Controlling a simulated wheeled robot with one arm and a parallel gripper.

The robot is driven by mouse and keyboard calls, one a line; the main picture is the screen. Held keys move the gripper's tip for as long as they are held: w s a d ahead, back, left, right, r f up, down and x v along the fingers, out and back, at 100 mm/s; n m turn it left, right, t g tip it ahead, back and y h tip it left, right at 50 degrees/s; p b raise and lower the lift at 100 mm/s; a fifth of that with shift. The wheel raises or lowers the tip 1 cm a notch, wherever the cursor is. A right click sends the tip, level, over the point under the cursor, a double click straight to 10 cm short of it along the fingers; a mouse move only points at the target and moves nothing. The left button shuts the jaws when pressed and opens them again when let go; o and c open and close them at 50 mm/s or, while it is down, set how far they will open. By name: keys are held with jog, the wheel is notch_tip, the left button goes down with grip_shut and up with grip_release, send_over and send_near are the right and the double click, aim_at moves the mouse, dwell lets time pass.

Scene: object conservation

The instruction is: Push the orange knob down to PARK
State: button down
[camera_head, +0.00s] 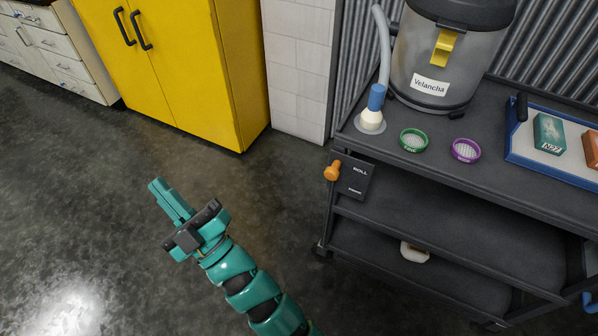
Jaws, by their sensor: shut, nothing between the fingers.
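The orange knob (332,171) sticks out at the left of a dark plate (356,178) on the front corner of a black cart. The plate reads "ROLL" near its top, with smaller lettering lower down that I cannot read clearly. The knob sits near the plate's upper part, at about the height of "ROLL". My gripper (157,185) is shut and empty. It hangs over the floor, well to the left of the knob and apart from the cart.
The cart (440,215) carries a canister (440,55) labelled "Velancha", a blue-capped nozzle (376,97), a green ring (413,140), a purple ring (466,150) and a blue tray (513,142) with boxes. A yellow cabinet (190,70) stands behind. Floor between gripper and cart is clear.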

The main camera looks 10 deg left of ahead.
jog(key=w+d+f+m+t+h, duration=0.3)
jog(key=w+d+m+h, duration=0.25)
jog(key=h, duration=0.25)
jog(key=w+d+f+m+t+h, duration=0.3)
jog(key=w+d+m+h, duration=0.1)
jog(key=w+h, duration=0.3)
jog(key=w+d+f+m+g+h, duration=0.3)
jog(key=d+f+m+h, duration=0.3)
jog(key=d+f+h, duration=0.3)
jog(key=d+f+g, duration=0.1)
jog(key=d, duration=0.2)
jog(key=shift+w+f+h, duration=0.15)
jog(key=shift+w+h, duration=0.1)
jog(key=shift+h, duration=0.15)
jog(key=shift+d, duration=0.1)
jog(key=p, duration=0.1)
send_over(332, 173)
jog(key=s+a, duration=0.1)
jog(key=a, duration=0.3)
notch_tip(332, 173, down, 2)
jog(key=shift+s+d+f+p, duration=0.1)
jog(key=shift+d+f, duration=0.2)
jog(key=shift+f, duration=0.3)
jog(key=shift+s+d+f+p, duration=0.15)
jog(key=shift+d+f, duration=0.2)
jog(key=shift+f, duration=0.25)
jog(key=shift+d+f+p, duration=0.1)
jog(key=shift+d+f, duration=0.2)
jog(key=shift+f, duration=0.3)
